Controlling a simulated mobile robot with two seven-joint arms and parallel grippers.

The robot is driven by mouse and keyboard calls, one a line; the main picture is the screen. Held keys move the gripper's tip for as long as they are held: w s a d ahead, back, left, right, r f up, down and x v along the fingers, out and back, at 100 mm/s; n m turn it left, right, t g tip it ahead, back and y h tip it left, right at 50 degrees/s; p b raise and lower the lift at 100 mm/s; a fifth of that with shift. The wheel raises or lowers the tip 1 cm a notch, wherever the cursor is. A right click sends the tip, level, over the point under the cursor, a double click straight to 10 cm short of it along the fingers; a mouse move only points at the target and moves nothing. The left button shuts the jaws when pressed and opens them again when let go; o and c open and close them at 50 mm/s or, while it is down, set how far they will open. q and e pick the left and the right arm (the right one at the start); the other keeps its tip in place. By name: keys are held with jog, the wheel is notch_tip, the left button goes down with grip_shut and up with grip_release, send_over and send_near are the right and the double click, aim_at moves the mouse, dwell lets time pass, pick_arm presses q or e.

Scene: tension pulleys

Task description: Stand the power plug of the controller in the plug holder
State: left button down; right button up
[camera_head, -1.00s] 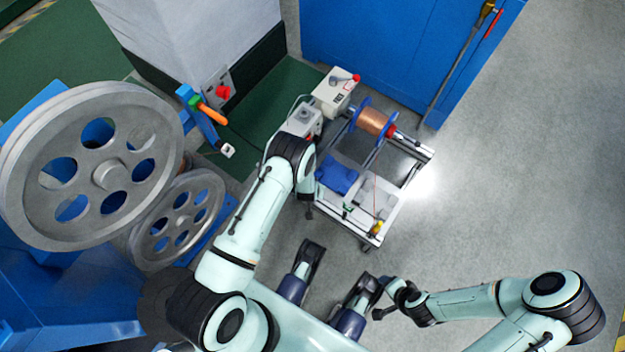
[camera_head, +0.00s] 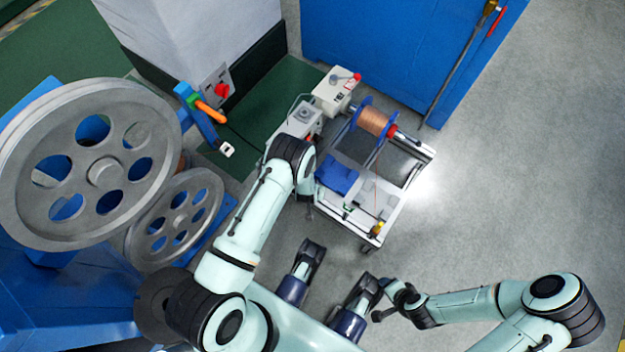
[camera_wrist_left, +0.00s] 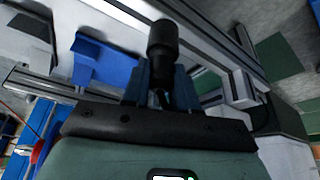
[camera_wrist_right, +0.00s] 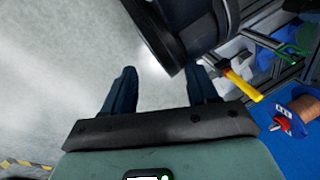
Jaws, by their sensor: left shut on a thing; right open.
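My left gripper (camera_wrist_left: 162,82) is shut on a black cylindrical plug (camera_wrist_left: 162,40), which stands out beyond the fingertips in the left wrist view. In the head view my left forearm and wrist hide most of this gripper, beside the cart's left edge. A white controller box (camera_head: 302,116) stands at the cart's left end, partly behind my wrist. I cannot tell for sure which part is the plug holder. A blue block (camera_head: 338,175) lies on the cart and also shows in the left wrist view (camera_wrist_left: 105,62).
Large grey pulleys (camera_head: 50,120) stand at the left. A blue cabinet (camera_head: 390,45) is behind. Floor is free at the right.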

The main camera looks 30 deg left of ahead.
pick_arm(q)
jog(key=c, duration=0.8)
grip_release()
jog(key=shift+p+v, duration=0.35)
jog(key=shift+v, duration=0.5)
jog(key=p+v, duration=0.3)
jog(key=v, duration=0.8)
jog(key=shift+s+r+p, duration=0.2)
jog(key=shift+r+p, duration=0.05)
jog(key=shift+p, duration=0.15)
pick_arm(e)
jog(key=s+a+r+g, duration=0.1)
jog(key=s+a+r, duration=0.1)
jog(key=s+r, duration=0.2)
jog(key=shift+r+y, duration=0.3)
jog(key=shift+r, duration=0.4)
